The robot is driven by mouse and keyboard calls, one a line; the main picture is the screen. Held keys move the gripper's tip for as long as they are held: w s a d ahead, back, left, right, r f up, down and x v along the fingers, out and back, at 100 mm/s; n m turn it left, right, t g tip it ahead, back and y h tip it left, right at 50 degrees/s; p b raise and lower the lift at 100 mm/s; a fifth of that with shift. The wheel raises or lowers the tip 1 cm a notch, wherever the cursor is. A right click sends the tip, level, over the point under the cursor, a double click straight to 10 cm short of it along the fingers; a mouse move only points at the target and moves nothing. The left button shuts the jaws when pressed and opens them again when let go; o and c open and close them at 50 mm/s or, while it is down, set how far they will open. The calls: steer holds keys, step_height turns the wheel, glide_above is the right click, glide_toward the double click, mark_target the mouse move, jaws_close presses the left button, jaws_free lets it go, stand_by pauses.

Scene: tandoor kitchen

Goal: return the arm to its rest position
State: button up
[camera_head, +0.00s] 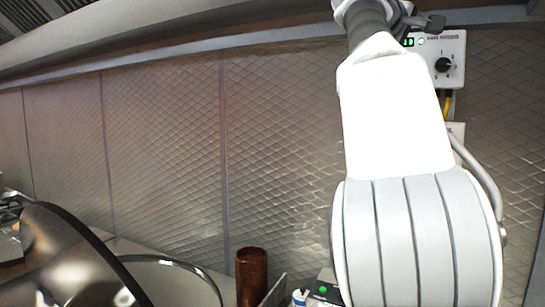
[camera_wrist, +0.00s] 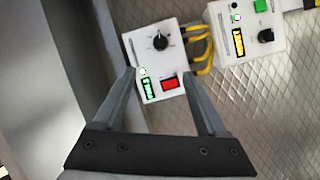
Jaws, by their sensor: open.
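My gripper (camera_wrist: 168,95) shows in the wrist view with its two grey fingers spread apart. It is open, with nothing held between the fingers. A white control box (camera_wrist: 157,55) with a black knob, a green display and a red switch lies beyond the fingertips; I cannot tell how close they are to it. In the head view my white arm (camera_head: 395,110) rises in front of the quilted metal wall, its far end near the top edge beside the same control box (camera_head: 450,50). My gripper is hardly visible there.
A second white box (camera_wrist: 250,30) with a green button stands beside the first, with yellow cables (camera_wrist: 203,50) between. Below in the head view are a brown cylinder (camera_head: 252,272), a round metal rim (camera_head: 205,280) and a large dark-edged metal shape (camera_head: 60,255). A hood (camera_head: 200,40) runs overhead.

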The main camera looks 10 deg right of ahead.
steer(key=s+a+f+y, duration=0.1)
steer(key=f+y, duration=0.2)
steer(key=f, duration=0.4)
steer(key=s+a+f+m+y, duration=0.1)
steer(key=a+f+y, duration=0.15)
steer(key=f, duration=0.45)
steer(key=s+a+f+y, duration=0.1)
steer(key=f+y, duration=0.2)
steer(key=f, duration=0.3)
steer(key=s+a+f+y, duration=0.2)
steer(key=s+a+f, duration=0.4)
steer(key=a+f, duration=0.2)
steer(key=s+a+f+g+y, duration=0.1)
steer(key=s+a+f, duration=0.5)
steer(key=f, duration=0.6)
steer(key=s+a+f+g+y, duration=0.1)
steer(key=s+a+f+y, duration=0.2)
steer(key=s+a+f, duration=0.4)
steer(key=a+f, duration=0.3)
steer(key=shift+a, duration=0.4)
steer(key=shift+s+d+m+y, duration=0.1)
steer(key=shift+d+m+y, duration=0.05)
steer(key=shift+m+y, duration=0.15)
